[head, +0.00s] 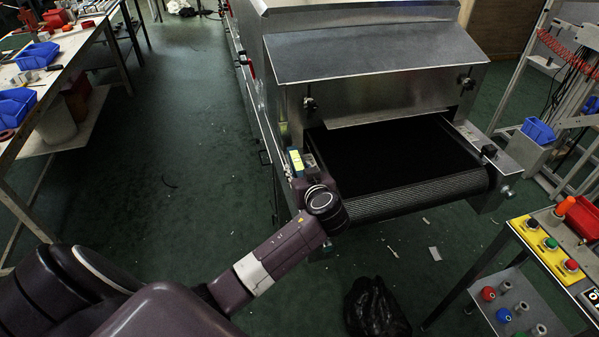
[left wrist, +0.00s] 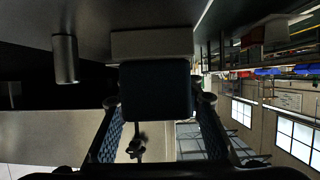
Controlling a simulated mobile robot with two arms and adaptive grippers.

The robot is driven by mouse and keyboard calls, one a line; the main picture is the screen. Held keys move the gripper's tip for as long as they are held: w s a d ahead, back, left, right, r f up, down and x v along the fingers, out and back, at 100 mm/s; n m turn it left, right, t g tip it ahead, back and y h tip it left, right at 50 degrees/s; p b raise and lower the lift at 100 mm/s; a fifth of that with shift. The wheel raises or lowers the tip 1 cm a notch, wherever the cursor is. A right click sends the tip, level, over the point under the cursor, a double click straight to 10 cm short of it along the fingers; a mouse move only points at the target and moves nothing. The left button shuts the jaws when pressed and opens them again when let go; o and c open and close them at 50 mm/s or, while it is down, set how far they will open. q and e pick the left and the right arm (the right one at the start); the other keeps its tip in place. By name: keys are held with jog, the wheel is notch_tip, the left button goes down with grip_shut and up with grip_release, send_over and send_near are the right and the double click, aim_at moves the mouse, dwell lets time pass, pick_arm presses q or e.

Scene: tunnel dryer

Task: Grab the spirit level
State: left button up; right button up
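A small yellow and blue item (head: 296,161) shows at the near left corner of the dryer, beside my left gripper (head: 308,168); it may be the spirit level, but it is too small and partly hidden to be sure. In the left wrist view, the two fingers of my left gripper (left wrist: 159,102) are apart. A dark blue-green block (left wrist: 155,88) shows between their tips, with narrow gaps at its sides. I cannot tell whether this block is the same item. My right gripper is in neither view.
The metal tunnel dryer (head: 375,55) with its black belt (head: 390,160) stands right beside my left arm. A control panel stand (head: 555,250) is at the right. A black bag (head: 373,305) lies on the floor. A workbench with blue bins (head: 38,55) is far left; floor between is open.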

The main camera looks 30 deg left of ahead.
pick_arm(q)
grip_shut()
jog(key=shift+r, duration=0.1)
